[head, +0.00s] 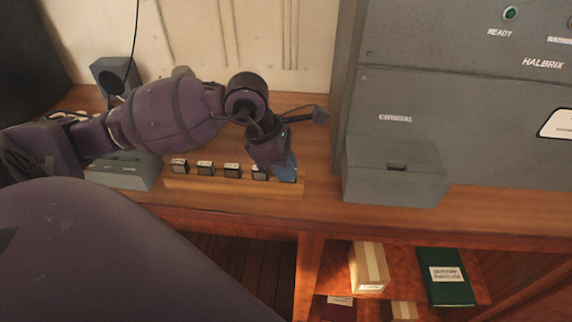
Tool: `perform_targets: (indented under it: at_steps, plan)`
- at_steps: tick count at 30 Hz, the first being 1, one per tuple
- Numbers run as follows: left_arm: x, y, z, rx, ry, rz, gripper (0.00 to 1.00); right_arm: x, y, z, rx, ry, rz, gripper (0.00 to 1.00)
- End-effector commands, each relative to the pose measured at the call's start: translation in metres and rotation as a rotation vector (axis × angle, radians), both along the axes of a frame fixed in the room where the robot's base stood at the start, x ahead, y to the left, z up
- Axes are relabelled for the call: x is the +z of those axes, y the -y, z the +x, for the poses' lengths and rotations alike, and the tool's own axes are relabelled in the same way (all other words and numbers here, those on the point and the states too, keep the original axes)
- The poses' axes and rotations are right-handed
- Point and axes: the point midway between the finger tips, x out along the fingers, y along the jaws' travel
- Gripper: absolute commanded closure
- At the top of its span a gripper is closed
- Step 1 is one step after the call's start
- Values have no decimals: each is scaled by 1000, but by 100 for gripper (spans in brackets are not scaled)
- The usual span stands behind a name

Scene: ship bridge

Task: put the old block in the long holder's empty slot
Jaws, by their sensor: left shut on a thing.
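The long holder (235,190) is a low wooden strip on the wooden counter. Several small dark blocks with pale faces (205,168) stand in a row in it. My left gripper (282,168) points down over the holder's right end, just right of the rightmost clear block (259,173). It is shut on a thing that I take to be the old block. A blue part (288,169) shows at the fingertips, low at the holder's end. The gripper hides most of the slot there, so I cannot tell how deep the block sits. My right gripper is out of view.
A grey box (395,172) stands close to the right of the holder, before a large grey cabinet (470,110). Another grey box (128,172) is at the left. A shelf below holds a carton (368,268) and a green binder (446,277).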

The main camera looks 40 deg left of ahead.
Motion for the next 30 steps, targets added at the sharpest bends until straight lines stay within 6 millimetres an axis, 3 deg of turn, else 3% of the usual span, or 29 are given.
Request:
perform_targets:
  at_steps: [9, 10, 15, 25, 30]
  plan:
    - [0, 0, 0, 0, 0, 0, 100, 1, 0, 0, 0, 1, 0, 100]
    - [0, 0, 0, 0, 0, 0, 81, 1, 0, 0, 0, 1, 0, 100]
    - [0, 0, 0, 0, 0, 0, 55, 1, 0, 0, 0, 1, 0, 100]
    - [2, -1, 0, 0, 0, 1, 54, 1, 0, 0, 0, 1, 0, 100]
    - [19, -7, -4, 1, 3, 3, 54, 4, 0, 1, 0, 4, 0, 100]
